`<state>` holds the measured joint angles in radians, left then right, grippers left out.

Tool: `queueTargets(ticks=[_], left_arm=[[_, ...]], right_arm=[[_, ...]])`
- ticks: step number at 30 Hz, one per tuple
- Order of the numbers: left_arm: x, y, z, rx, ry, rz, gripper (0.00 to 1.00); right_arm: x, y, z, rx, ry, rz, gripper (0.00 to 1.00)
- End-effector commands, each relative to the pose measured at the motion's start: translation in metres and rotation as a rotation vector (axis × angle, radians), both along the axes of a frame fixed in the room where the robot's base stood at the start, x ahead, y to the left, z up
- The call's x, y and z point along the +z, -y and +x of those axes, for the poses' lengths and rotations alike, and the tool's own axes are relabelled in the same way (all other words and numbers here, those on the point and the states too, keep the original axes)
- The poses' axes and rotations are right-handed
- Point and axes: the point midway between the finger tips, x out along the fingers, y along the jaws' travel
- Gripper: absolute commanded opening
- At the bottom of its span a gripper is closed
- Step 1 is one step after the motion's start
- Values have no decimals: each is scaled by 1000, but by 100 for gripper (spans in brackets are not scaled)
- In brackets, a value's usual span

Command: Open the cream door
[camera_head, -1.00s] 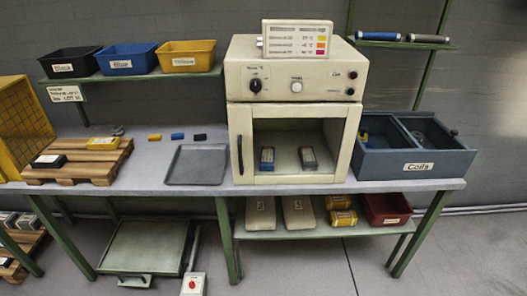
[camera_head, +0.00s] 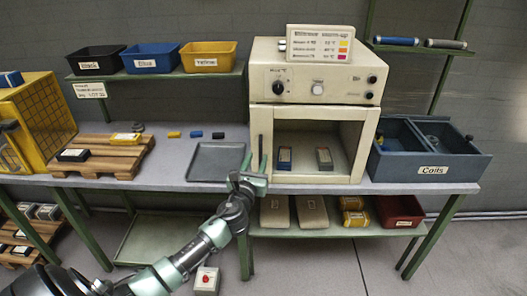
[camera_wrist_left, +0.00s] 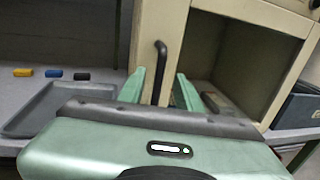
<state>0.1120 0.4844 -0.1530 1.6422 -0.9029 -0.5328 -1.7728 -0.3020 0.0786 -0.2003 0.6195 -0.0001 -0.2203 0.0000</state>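The cream door (camera_head: 319,178) is a pale frame around a large window on the front of the cream oven (camera_head: 318,90); it looks shut. Its dark upright handle is on the door's left side and shows in the left wrist view (camera_wrist_left: 160,68). My left gripper (camera_head: 255,164) is in front of the handle. In the left wrist view the gripper (camera_wrist_left: 160,88) has its two green fingers apart, one to each side of the handle, with gaps visible. Whether the fingertips reach past the handle I cannot tell. My right gripper is not in view.
A grey tray (camera_head: 216,147) lies on the bench just left of the oven. A blue-grey coils bin (camera_head: 430,170) stands to the right. Two small blocks show inside the oven. A wooden pallet (camera_head: 97,160) is farther left. The floor in front is mostly clear.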

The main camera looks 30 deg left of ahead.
Motion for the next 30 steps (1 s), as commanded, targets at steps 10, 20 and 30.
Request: queueTargets(ticks=[10,20,30], left_arm=[[-1,-17,46,1,0,-4,34],[-1,-19,52,-1,-1,-5,34],[-1,-19,52,-1,-1,-6,0]], right_arm=[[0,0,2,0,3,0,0],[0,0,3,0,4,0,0],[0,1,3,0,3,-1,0]])
